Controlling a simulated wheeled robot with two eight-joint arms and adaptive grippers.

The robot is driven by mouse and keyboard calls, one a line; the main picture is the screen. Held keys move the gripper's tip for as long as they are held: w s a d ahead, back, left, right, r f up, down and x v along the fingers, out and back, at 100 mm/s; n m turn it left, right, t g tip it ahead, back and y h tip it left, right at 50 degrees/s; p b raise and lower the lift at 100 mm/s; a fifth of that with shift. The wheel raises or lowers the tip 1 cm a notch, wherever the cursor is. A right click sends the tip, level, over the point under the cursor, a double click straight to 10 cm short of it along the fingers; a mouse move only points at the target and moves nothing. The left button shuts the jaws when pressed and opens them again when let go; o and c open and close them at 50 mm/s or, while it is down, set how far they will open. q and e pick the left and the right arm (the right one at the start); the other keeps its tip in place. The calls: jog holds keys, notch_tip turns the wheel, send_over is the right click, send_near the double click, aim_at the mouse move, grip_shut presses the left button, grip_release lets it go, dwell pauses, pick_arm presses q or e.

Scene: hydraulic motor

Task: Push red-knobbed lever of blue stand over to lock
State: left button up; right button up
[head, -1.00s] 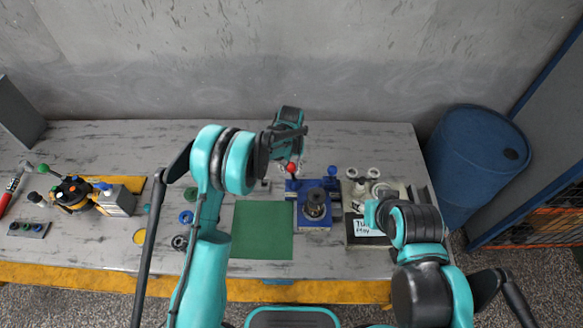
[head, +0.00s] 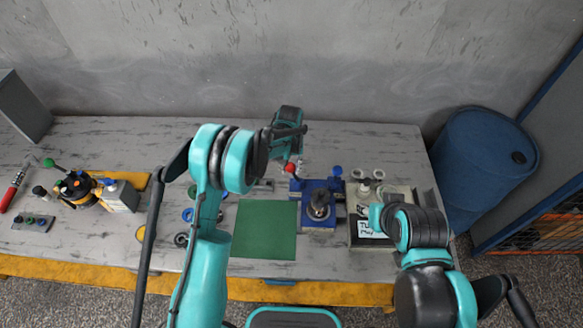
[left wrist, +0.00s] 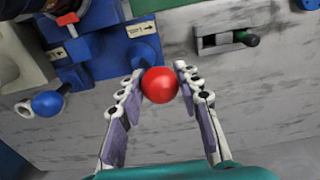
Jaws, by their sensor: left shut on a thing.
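The blue stand (head: 337,216) stands on the table right of the green mat, with a dark round part (head: 319,204) upright in its middle. The lever's red knob (head: 291,168) is at the stand's back left corner in the head view. In the left wrist view the knob (left wrist: 159,85) is a red ball between my left fingertips. My left gripper (left wrist: 160,80) is shut on this knob, with both fingers at its sides. The lever's shaft is hidden behind the knob. My right arm reaches over the table at the right; its fingers do not show.
A blue ball knob (left wrist: 48,104) is on the stand's other side. A slotted plate with a dark green-tipped handle (left wrist: 226,40) lies near my left gripper. The green mat (head: 264,230) is bare. A pale box (head: 365,240) is right of the stand, and a blue barrel (head: 484,165) beyond the table.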

pick_arm(q)
jog(key=shift+a+f, duration=0.2)
jog(key=shift+a, duration=0.4)
jog(key=shift+o, duration=0.2)
jog(key=shift+a+f+b, duration=0.1)
jog(key=shift+b, duration=0.3)
jog(key=shift+o, duration=0.4)
jog(key=shift+a+f+b, duration=0.3)
jog(key=shift+a, duration=0.15)
jog(key=shift+s, duration=0.1)
jog(key=shift+a, duration=0.1)
jog(key=o, duration=0.5)
jog(key=shift+o, duration=0.7)
jog(key=shift+a, duration=0.15)
